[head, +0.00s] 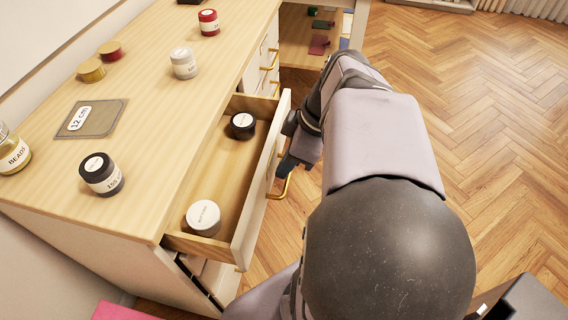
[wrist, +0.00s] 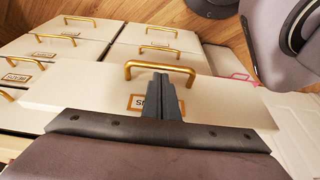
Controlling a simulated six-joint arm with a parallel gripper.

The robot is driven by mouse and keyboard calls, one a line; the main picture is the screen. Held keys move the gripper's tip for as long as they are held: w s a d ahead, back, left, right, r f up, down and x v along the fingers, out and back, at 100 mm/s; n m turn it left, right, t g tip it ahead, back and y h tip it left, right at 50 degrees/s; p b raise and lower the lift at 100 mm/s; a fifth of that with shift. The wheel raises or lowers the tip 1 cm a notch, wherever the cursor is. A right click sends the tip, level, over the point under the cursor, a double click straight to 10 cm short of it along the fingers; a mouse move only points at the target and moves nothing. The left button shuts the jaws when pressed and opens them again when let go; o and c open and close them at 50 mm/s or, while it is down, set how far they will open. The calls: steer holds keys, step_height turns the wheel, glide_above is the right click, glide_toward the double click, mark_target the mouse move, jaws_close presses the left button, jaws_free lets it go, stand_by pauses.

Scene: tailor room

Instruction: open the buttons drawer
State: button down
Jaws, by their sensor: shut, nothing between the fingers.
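A drawer (head: 259,190) at the near end of the wooden-topped cabinet stands pulled out in the head view. Inside are a black jar (head: 243,125) and a white-lidded jar (head: 204,217). Its brass handle (head: 281,190) also shows in the wrist view (wrist: 160,67). My gripper (head: 288,167) is shut and empty, just outside that drawer's front. In the wrist view the fingers (wrist: 161,80) overlap the handle and part of its label (wrist: 139,101), which seems to begin "St". I cannot tell whether they touch the handle. No label that I can read says buttons.
Other drawer fronts with brass handles (wrist: 57,38) sit shut alongside. A labelled drawer (wrist: 17,76) at left is too blurred to read. Jars (head: 102,175) and a grey "12 cm" swatch (head: 91,119) lie on the cabinet top (head: 160,80).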

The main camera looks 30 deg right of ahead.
steer(key=p+v, duration=0.7)
steer(key=v, duration=0.2)
steer(key=shift+r+p, duration=0.15)
steer(key=shift+p, duration=0.15)
steer(key=c, duration=1.9)
jaws_free()
steer(key=shift+d, duration=0.1)
steer(key=shift+c, duration=0.2)
steer(key=shift+o, duration=0.4)
steer(key=s+d+n+g+h+p, duration=0.2)
steer(key=d+g+h+p, duration=0.1)
steer(key=d+p, duration=0.6)
steer(key=shift+s+n+p, duration=0.25)
steer(key=shift+n+p, duration=0.15)
steer(key=shift+p, duration=0.35)
steer(key=d+n+h+p, duration=0.2)
steer(key=d+n+p, duration=0.2)
steer(key=p, duration=0.3)
steer(key=w+a+f+n+t+y+p, duration=0.1)
steer(key=w+a+n+y+p, duration=0.1)
steer(key=a+n+p, duration=0.5)
steer(key=w+a+f+n+t+y+p, duration=0.1)
steer(key=w+a+n+y+p, duration=0.1)
steer(key=a+n+p, duration=0.35)
step_height(320, 180, down, 7)
steer(key=a+m, duration=0.1)
steer(key=shift+w+f+b, duration=0.25)
steer(key=shift+w+b, duration=0.15)
steer(key=shift+c, duration=0.3)
jaws_close()
